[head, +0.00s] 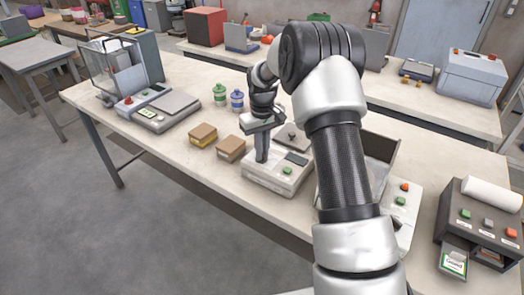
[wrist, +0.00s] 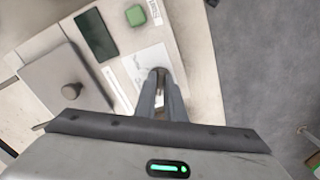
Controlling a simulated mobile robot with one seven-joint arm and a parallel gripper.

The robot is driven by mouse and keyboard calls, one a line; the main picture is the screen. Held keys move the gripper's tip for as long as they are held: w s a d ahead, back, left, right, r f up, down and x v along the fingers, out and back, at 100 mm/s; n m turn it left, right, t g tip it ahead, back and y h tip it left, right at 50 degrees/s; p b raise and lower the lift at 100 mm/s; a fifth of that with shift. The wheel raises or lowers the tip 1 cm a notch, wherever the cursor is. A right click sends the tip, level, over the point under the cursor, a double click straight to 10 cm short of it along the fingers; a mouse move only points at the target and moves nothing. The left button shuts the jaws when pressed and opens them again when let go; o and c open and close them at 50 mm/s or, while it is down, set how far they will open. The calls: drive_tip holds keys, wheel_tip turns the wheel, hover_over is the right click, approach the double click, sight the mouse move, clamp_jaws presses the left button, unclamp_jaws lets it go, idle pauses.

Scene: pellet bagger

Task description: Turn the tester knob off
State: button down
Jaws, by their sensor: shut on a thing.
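The tester (head: 272,182) is a pale box on the long table, with a dark display (head: 297,158) and a green button (head: 287,170). In the wrist view its panel (wrist: 125,68) shows the same display and button. My gripper (head: 262,160) points down onto the left part of this panel. In the wrist view my gripper (wrist: 160,80) has its fingers close together, shut on the small grey tester knob (wrist: 159,73). Only the top of the knob shows between the fingertips. Its pointer and setting are hidden.
A grey plate with a round handle (head: 291,138) adjoins the tester's back. Two small cardboard boxes (head: 231,149) and two bottles (head: 237,100) stand to the left. A scale (head: 160,112) is further left. A label printer (head: 478,225) stands at the right.

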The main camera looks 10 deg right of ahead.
drive_tip(key=c, duration=1.8)
unclamp_jaws()
drive_tip(key=shift+c, duration=0.2)
wheel_tip(320, 180, up, 18)
drive_tip(key=shift+f+p, duration=0.25)
drive_tip(key=shift+p, duration=0.1)
